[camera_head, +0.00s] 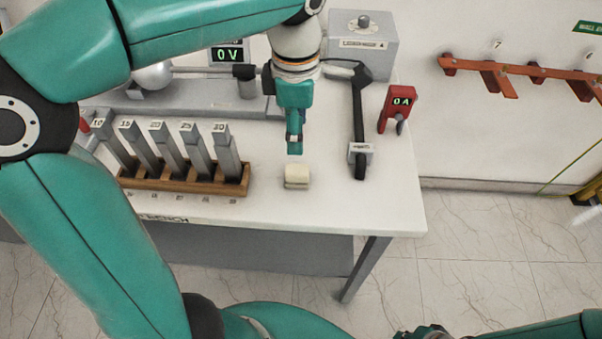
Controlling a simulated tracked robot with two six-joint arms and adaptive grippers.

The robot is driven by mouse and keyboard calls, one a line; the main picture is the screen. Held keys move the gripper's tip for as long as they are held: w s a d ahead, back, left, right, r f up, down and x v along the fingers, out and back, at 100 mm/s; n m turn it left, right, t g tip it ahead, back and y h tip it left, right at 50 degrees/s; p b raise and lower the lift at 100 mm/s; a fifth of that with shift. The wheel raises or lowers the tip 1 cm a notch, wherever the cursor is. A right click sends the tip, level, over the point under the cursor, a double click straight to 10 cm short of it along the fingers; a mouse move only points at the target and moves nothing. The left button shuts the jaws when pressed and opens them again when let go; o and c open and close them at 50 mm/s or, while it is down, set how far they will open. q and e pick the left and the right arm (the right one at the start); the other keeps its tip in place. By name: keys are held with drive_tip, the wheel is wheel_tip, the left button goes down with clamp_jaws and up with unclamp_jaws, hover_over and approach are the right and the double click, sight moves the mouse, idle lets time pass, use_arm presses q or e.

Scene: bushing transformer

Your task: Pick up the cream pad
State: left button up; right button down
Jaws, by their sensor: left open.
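The cream pad (297,177) is a small pale block lying on the white table top, near the middle of its front part. My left gripper (294,148) points down above and just behind the pad in the picture, with a small gap between its tips and the pad. It is open and holds nothing. Its fingers line up in this view, so the space between them is hard to see. Part of my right gripper (422,332) shows at the bottom edge; its fingers cannot be made out.
A wooden rack (185,181) with several numbered grey bars stands left of the pad. A dark lever tool (359,120) and a red clamp meter (397,105) are to the right. A grey box (362,50) stands behind. The table front right is clear.

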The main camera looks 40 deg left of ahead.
sight(298, 168)
use_arm(q)
wheel_tip(298, 168, down, 7)
drive_tip(key=shift+a+r, duration=0.15)
drive_tip(key=shift+r, duration=0.05)
drive_tip(key=shift+f, duration=2.7)
clamp_jaws()
drive_tip(key=shift+r, duration=0.15)
wheel_tip(298, 168, up, 20)
drive_tip(key=p, duration=0.1)
drive_tip(key=shift+p, duration=0.4)
